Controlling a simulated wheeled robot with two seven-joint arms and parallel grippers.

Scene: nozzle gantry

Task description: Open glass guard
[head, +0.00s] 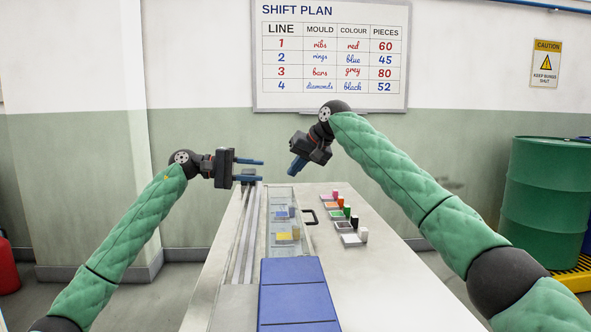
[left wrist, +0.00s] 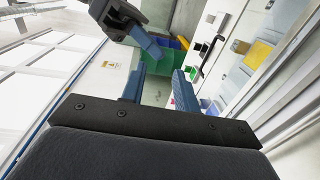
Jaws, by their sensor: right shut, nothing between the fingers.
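The glass guard (head: 284,219) is a clear pane over the channel in the middle of the long bench. Its black handle (head: 309,216) is at its right edge. In the left wrist view a dark handle (left wrist: 209,51) shows at the upper right. My left gripper (head: 256,170) is open and empty above the bench's far left end, apart from the guard; its two blue fingers also show in the left wrist view (left wrist: 160,90). My right gripper (head: 294,170) is shut and empty, above the far end of the guard and clear of the handle.
Blue panels (head: 296,290) cover the near part of the channel. Right of the handle, several small trays (head: 341,226) with coloured pieces stand on the white bench top (head: 390,290). A green drum (head: 545,190) stands on the floor at the right. A rail (head: 245,240) runs along the bench's left.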

